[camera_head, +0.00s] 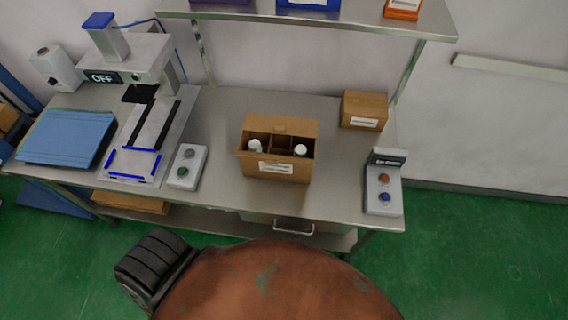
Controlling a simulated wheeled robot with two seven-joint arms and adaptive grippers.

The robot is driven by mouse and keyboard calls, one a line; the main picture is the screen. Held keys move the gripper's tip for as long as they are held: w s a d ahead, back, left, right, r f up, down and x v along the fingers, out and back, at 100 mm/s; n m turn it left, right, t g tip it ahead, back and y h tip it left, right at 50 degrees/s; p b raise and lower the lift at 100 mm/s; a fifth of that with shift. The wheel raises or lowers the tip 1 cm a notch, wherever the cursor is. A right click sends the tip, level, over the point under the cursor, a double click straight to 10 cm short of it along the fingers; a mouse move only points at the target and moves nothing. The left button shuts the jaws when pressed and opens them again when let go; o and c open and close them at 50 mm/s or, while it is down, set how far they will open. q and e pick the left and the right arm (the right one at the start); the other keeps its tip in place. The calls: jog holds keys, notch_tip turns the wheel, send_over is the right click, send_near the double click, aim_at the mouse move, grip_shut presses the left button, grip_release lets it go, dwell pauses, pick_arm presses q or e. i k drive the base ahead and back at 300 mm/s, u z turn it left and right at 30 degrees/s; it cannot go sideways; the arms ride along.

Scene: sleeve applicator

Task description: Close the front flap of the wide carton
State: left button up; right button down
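The wide brown carton (295,174) stands open on the metal table, near the middle. Two white-capped bottles, one at the left (255,146) and one at the right (300,150), show inside it beside brown dividers. Its back flap (282,126) stands up behind the opening. The front flap (243,154) appears folded outward along the front edge, above a white label; its exact angle is hard to tell. Neither of my grippers is in view, and nothing touches the carton.
A smaller closed carton (364,108) stands at the back right. A control box (383,190) is at the right and another (187,167) left of the carton. A machine with an OFF sign (102,77) stands at the left. A shelf (350,21) overhangs the back.

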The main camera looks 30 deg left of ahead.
aim_at(270, 159)
jog(key=z, duration=0.4)
jog(key=k, duration=1.95)
jog(key=u, duration=1.2)
jog(key=i, duration=0.4)
jog(key=u, duration=0.45)
